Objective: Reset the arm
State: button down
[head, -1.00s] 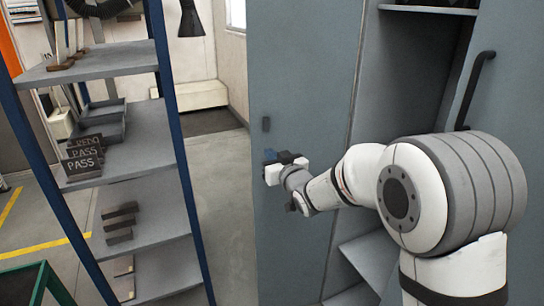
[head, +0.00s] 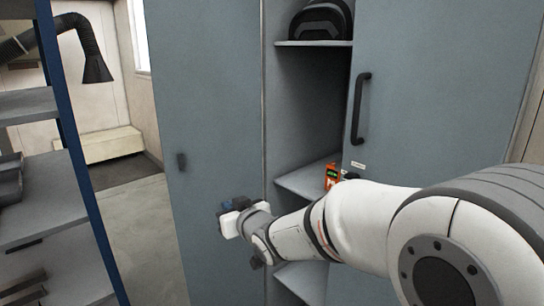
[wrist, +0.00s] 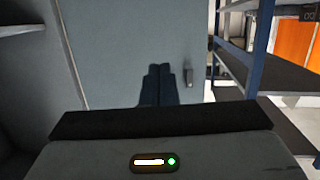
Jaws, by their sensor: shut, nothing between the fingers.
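My gripper (head: 228,206) is at the end of my outstretched arm, in front of the grey-blue left panel (head: 208,90) of a tall cabinet. In the wrist view its two dark fingers (wrist: 159,84) are together with nothing between them. The panel with its small dark handle (wrist: 189,76) lies beyond the fingers. I cannot tell the exact gap between fingers and panel.
The cabinet stands open beside its right door (head: 440,90), which has a black handle (head: 361,107). A dark helmet-like item (head: 321,20) and an orange device (head: 332,176) are on its shelves. A blue-posted rack (head: 75,170) stands left; bare floor lies between.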

jog(key=s+d+r+m+g+h+p, duration=0.1)
jog(key=s+d+m+g+h+p, duration=0.2)
jog(key=d, duration=0.7)
jog(key=s+d+m+g+h+p, duration=0.15)
jog(key=s+d+h, duration=0.35)
jog(key=d, duration=0.5)
jog(key=s+d+m+g+p, duration=0.1)
jog(key=s+d+g, duration=0.1)
jog(key=s, duration=0.4)
jog(key=s+d+g+p, duration=0.1)
jog(key=s+d+p, duration=0.1)
jog(key=s, duration=0.4)
jog(key=s+d+m+g+h+p, duration=0.1)
jog(key=s+d+g, duration=0.1)
jog(key=s+d, duration=0.2)
jog(key=shift+s+d+m+g, duration=0.25)
jog(key=shift+s+m+g, duration=0.1)
jog(key=shift+s, duration=0.8)
jog(key=shift+f, duration=0.1)
